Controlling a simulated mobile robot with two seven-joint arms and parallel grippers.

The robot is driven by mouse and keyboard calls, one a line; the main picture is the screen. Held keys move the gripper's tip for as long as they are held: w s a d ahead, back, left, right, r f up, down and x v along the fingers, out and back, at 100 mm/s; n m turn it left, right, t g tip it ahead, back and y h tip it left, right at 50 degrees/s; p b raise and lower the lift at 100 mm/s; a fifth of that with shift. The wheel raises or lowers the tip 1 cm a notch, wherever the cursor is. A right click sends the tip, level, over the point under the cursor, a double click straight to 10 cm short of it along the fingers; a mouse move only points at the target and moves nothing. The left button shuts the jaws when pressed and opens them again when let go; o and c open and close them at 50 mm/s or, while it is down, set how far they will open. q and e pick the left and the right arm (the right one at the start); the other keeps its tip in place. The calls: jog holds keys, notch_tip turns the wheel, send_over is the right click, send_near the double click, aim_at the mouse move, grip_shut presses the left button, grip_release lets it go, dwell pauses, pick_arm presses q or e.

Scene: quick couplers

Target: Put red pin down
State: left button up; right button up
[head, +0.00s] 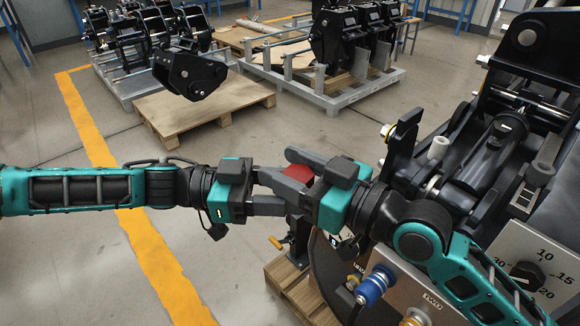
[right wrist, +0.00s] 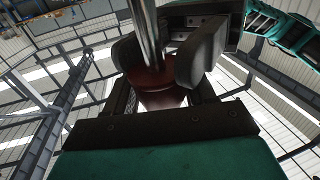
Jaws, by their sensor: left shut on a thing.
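The red pin (head: 300,173) shows in the head view as a small red part between the facing grippers, mostly hidden by their fingers. My left gripper (head: 288,195) reaches in from the left and is shut on the red pin. My right gripper (head: 308,175) faces it from the right, its fingers at the same part. In the right wrist view, a bright metal shaft (right wrist: 150,35) and the dark red part (right wrist: 155,80) lie between my right fingers. Whether those fingers press on the pin cannot be told.
A large black coupler (head: 490,150) stands close on the right. A panel with a dial (head: 526,270) and a blue hose fitting (head: 374,287) are at the lower right. Pallets (head: 205,108) with couplers stand behind. The floor at left, with a yellow line (head: 150,250), is clear.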

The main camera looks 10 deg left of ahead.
jog(key=c, duration=0.6)
pick_arm(q)
jog(key=o, duration=0.7)
jog(key=shift+c, duration=0.2)
pick_arm(e)
jog(key=shift+c, duration=0.7)
pick_arm(q)
jog(key=shift+o, duration=0.7)
pick_arm(e)
jog(key=shift+c, duration=0.8)
pick_arm(q)
jog(key=o, duration=0.4)
jog(key=shift+c, duration=0.2)
